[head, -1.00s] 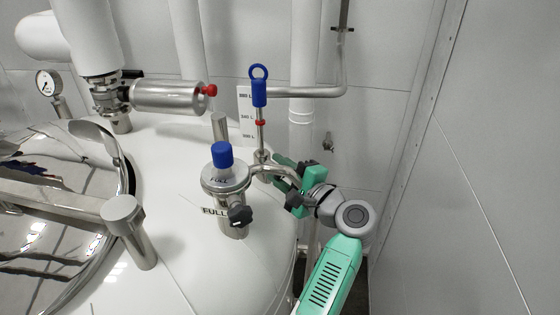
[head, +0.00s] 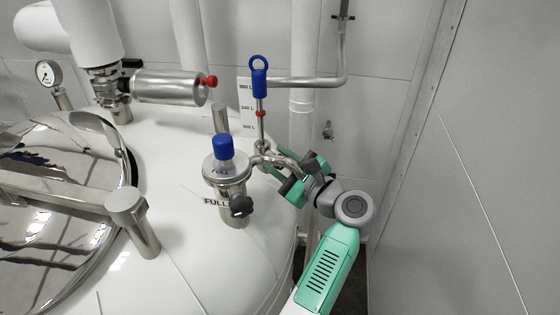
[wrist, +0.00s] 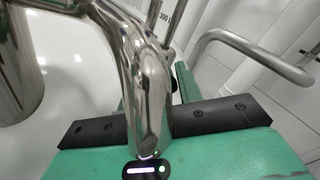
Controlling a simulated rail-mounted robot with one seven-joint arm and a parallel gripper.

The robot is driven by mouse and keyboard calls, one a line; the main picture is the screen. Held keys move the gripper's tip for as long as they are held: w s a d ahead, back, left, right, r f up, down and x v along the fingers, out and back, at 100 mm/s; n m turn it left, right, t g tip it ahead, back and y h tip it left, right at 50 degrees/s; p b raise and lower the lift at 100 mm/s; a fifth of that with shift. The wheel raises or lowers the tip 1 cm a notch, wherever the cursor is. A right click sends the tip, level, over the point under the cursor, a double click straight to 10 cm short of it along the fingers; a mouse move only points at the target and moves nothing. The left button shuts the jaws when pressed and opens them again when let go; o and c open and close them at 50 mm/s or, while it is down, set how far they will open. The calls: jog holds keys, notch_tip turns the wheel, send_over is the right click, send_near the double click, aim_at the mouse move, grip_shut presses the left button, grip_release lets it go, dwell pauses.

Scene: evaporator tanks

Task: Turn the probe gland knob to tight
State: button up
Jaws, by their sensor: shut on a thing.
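A thin steel probe (head: 261,125) with a blue ring handle (head: 258,82) and a red collar stands upright on the white tank. My gripper (head: 272,168) is at the foot of the probe, behind a bent steel pipe (head: 284,161). It is shut at the gland there; the knob between its jaws is almost wholly hidden by the pipe and fingers. In the wrist view the shiny pipe (wrist: 145,85) crosses in front of my gripper (wrist: 160,95), covering much of the jaws. A small dark part shows beside the pipe.
A steel fitting (head: 226,167) with a blue cap, a FULL label and a black knob (head: 241,206) stands left of my gripper. A level scale (head: 245,108) is behind the probe. Walls are close behind and right. A steel lid handle (head: 60,192) lies at left.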

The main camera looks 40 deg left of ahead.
dwell(0.5)
jog(key=o, duration=1)
jog(key=d, duration=0.2)
jog(key=d+b, duration=0.1)
jog(key=d, duration=0.2)
jog(key=d+b, duration=0.1)
jog(key=d, duration=0.1)
jog(key=shift+s+d, duration=0.4)
jog(key=d+r+n+t+h, duration=0.4)
jog(key=d+r+t+h, duration=0.1)
jog(key=d+r+t, duration=0.3)
jog(key=d+r+n+t+h, duration=0.4)
jog(key=d+r+t, duration=0.25)
jog(key=d, duration=0.45)
jog(key=s+d+r+n+t+h, duration=0.1)
jog(key=s+d+r+t+h, duration=0.2)
jog(key=s+r, duration=0.1)
jog(key=s+d+r+n+t+h, duration=0.2)
jog(key=s+d+r, duration=0.1)
jog(key=s, duration=0.4)
jog(key=s+d+r+n+t+h, duration=0.1)
jog(key=s+d+r+t+h, duration=0.2)
jog(key=s+d+r, duration=0.1)
jog(key=shift+s+r+n+t+h, duration=0.3)
jog(key=shift+s+r+t, duration=0.05)
jog(key=shift+s+r, duration=0.6)
